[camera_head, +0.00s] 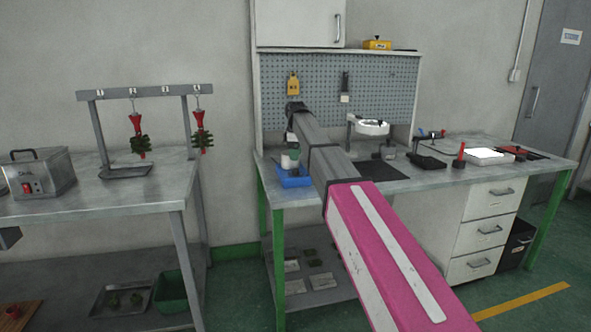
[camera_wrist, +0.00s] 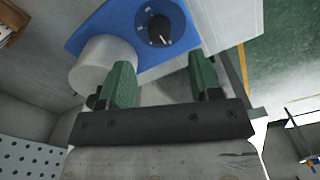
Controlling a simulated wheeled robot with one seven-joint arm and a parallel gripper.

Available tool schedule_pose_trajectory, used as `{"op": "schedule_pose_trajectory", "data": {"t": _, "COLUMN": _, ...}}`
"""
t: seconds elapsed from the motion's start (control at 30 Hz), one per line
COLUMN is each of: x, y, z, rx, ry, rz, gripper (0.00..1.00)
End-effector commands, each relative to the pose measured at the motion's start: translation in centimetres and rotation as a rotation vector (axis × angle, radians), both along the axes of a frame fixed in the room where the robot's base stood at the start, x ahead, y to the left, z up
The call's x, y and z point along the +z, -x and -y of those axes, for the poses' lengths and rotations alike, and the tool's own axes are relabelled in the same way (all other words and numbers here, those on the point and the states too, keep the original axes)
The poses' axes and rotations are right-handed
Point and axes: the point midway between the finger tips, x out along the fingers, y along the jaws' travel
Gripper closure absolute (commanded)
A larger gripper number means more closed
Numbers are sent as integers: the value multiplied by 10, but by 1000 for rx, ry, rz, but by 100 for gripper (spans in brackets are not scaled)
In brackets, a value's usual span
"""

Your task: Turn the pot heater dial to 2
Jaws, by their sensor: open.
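The pot heater (camera_head: 293,178) is a small blue unit on the left part of the workbench; its blue face also fills the top of the wrist view (camera_wrist: 118,22). Its black round dial (camera_wrist: 160,30) sits on a dark disc with pale marks, too small to read. A grey cylindrical pot (camera_wrist: 104,66) stands beside the dial on the heater. My gripper (camera_wrist: 162,76) has two green fingers, spread apart with nothing between them. The dial shows beyond the gap between the fingertips, and the left finger is close to the pot. In the head view my arm largely hides the gripper.
The grey workbench (camera_head: 470,178) has a pegboard (camera_head: 385,85) behind it and a round white-lit device (camera_head: 372,127) to the right. A red-handled tool (camera_head: 460,155) stands farther right. At left, a table holds a rack (camera_head: 150,91) with red and green hanging pieces and a metal box (camera_head: 38,172).

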Motion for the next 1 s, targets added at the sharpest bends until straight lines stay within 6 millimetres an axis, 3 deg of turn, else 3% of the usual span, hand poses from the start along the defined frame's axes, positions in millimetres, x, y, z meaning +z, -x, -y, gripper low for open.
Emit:
{"op": "schedule_pose_trajectory", "data": {"t": 0.2, "x": -40, "y": 1, "z": 0, "rx": -1, "ry": 1, "rz": -2, "gripper": 42}}
{"op": "schedule_pose_trajectory", "data": {"t": 0.4, "x": -61, "y": 0, "z": 0, "rx": -1, "ry": 0, "rz": 0, "gripper": 42}}
{"op": "schedule_pose_trajectory", "data": {"t": 0.8, "x": -68, "y": 0, "z": 0, "rx": -1, "ry": 0, "rz": 0, "gripper": 42}}
{"op": "schedule_pose_trajectory", "data": {"t": 0.83, "x": -68, "y": 0, "z": 0, "rx": -1, "ry": 0, "rz": 0, "gripper": 49}}
{"op": "schedule_pose_trajectory", "data": {"t": 0.97, "x": -67, "y": 0, "z": 0, "rx": -1, "ry": 0, "rz": 0, "gripper": 91}}
{"op": "schedule_pose_trajectory", "data": {"t": 1.0, "x": -67, "y": 0, "z": 0, "rx": -1, "ry": 0, "rz": 0, "gripper": 91}}
